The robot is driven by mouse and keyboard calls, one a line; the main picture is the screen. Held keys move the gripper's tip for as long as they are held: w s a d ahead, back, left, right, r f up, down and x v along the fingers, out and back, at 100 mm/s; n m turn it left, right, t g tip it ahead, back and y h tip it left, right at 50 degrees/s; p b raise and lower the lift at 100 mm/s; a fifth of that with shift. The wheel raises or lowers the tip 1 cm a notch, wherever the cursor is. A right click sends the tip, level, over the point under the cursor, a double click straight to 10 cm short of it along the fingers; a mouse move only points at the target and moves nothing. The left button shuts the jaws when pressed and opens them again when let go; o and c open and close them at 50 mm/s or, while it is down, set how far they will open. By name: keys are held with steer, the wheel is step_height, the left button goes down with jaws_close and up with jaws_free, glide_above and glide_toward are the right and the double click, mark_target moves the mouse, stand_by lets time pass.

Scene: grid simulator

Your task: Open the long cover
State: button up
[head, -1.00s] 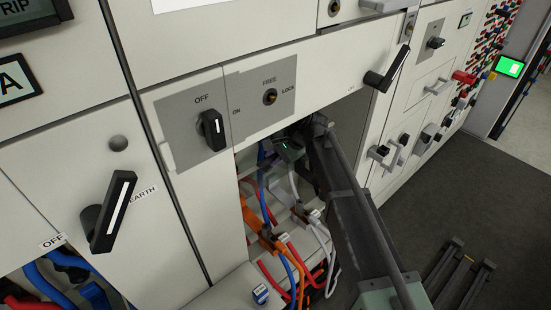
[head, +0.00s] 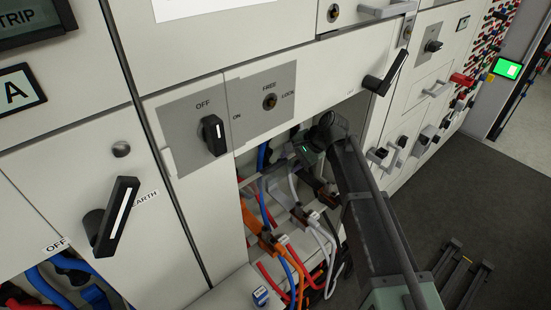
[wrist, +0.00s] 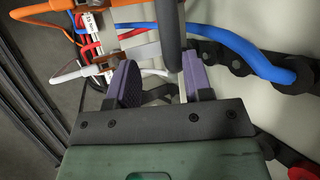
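The cabinet's cable compartment (head: 290,225) is open at the front in the head view, below a long white panel (head: 320,85) marked FREE and LOCK. I cannot tell for certain which panel is the long cover. My gripper is inside the upper part of this opening; its fingertips are hidden in the head view. In the wrist view my gripper (wrist: 160,75) has its two purple fingers apart. A dark grey bar (wrist: 171,35) reaches down between them, nearer the right finger. I cannot tell whether it touches that finger.
Blue, red, orange and white cables (head: 290,255) fill the compartment below and left of my gripper. Black rotary handles stick out at the left (head: 110,215) and upper right (head: 388,72). Open dark floor (head: 430,185) lies to the right.

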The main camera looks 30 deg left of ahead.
steer(key=w+d, duration=0.2)
steer(key=d, duration=0.4)
steer(key=shift+w+d, duration=0.15)
steer(key=shift+w, duration=0.2)
steer(key=s+d+t+h+p, duration=0.1)
steer(key=s+d, duration=0.3)
steer(key=d, duration=1)
steer(key=s+d+n+t+h+p, duration=0.1)
steer(key=s+d+h+p, duration=0.1)
steer(key=d, duration=1.3)
steer(key=s+d+t+h+p, duration=0.1)
steer(key=s+d+h, duration=0.2)
steer(key=d, duration=1.2)
steer(key=s+r, duration=0.1)
steer(key=s, duration=0.2)
steer(key=shift+n+h, duration=0.4)
